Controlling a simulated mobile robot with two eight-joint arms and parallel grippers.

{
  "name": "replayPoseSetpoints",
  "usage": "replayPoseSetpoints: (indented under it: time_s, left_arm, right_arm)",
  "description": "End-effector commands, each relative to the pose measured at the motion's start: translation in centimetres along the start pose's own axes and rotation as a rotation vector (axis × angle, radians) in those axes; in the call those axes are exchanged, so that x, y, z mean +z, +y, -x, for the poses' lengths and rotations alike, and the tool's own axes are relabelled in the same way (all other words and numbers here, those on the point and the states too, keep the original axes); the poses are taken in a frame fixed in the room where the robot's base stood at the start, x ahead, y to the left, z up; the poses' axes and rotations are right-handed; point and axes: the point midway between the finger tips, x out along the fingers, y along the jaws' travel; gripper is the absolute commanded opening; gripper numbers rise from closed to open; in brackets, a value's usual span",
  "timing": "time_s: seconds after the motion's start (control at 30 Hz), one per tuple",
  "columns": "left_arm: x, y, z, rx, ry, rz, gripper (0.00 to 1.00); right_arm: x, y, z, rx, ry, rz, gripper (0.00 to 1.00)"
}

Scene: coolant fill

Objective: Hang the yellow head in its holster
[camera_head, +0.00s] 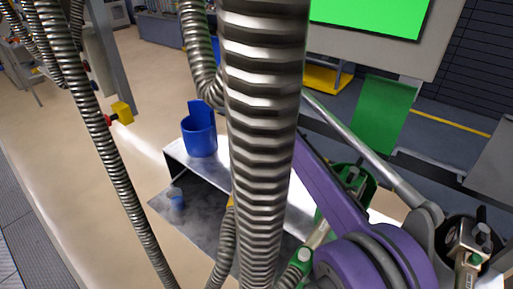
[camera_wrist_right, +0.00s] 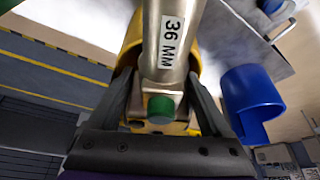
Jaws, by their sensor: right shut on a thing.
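In the right wrist view my right gripper (camera_wrist_right: 160,112) is shut on the yellow head (camera_wrist_right: 172,45), a metal tube marked 36 MM with a green button and yellow showing around its base. A yellow cup-shaped wall, apparently the yellow holster (camera_wrist_right: 131,45), shows behind the tube on both sides. I cannot tell whether the head is inside it or in front of it. My left gripper is not in view.
A blue holster (camera_head: 199,135) stands on the pale bench (camera_head: 180,155), and also shows in the wrist view (camera_wrist_right: 250,95). A green holster (camera_head: 350,185) is to the right. The thick hose (camera_head: 262,130) crosses the middle; a thinner hose (camera_head: 118,165) hangs at left.

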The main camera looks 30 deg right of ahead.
Motion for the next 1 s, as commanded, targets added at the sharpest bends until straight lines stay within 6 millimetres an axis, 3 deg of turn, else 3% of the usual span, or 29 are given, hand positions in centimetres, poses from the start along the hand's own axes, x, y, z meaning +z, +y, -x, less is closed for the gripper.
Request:
replayPoseSetpoints:
  time_s: [1.0]
  left_arm:
    - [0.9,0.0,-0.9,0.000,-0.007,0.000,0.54]
  right_arm:
    - [0.9,0.0,-2.1,0.000,0.000,0.000,0.00]
